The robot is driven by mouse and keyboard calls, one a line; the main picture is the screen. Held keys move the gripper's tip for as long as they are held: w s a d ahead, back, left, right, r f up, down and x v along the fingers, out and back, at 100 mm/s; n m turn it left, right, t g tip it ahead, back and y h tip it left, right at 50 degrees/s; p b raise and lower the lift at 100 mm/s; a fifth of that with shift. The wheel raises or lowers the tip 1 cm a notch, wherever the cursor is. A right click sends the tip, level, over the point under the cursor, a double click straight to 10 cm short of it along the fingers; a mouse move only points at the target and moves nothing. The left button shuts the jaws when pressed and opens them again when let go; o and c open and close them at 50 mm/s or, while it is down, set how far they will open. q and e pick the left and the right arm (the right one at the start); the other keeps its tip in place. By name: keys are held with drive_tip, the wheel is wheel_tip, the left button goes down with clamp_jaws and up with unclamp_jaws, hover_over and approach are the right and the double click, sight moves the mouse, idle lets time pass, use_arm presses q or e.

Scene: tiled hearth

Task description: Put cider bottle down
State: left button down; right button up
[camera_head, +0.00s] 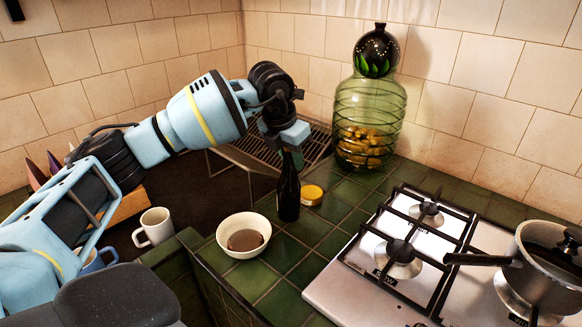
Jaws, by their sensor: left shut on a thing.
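The dark cider bottle (288,190) stands upright on or just above the green tiled counter (285,252); I cannot tell whether its base touches. My left gripper (287,148) comes down from above and is shut on the bottle's neck, with its fingers mostly hidden by the wrist. My left arm reaches in from the left across the picture. My right gripper is not in view.
A white bowl (226,236) with something brown in it sits left of the bottle. A yellow-lidded jar (312,194) is close on its right. Behind are a wire rack (245,158) and a large green glass jar (370,110). A gas hob (350,270) with a pot (545,262) is at the right.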

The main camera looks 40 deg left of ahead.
sight(281, 180)
use_arm(q)
drive_tip(key=shift+w+a, duration=0.1)
drive_tip(key=shift+w, duration=0.05)
drive_tip(key=shift+w+a, duration=0.1)
drive_tip(key=shift+w, duration=0.05)
drive_tip(key=shift+f, duration=1.9)
drive_tip(key=c, duration=1.1)
unclamp_jaws()
drive_tip(key=v, duration=1.2)
drive_tip(key=shift+a+p, duration=0.1)
drive_tip(key=shift+p, duration=0.3)
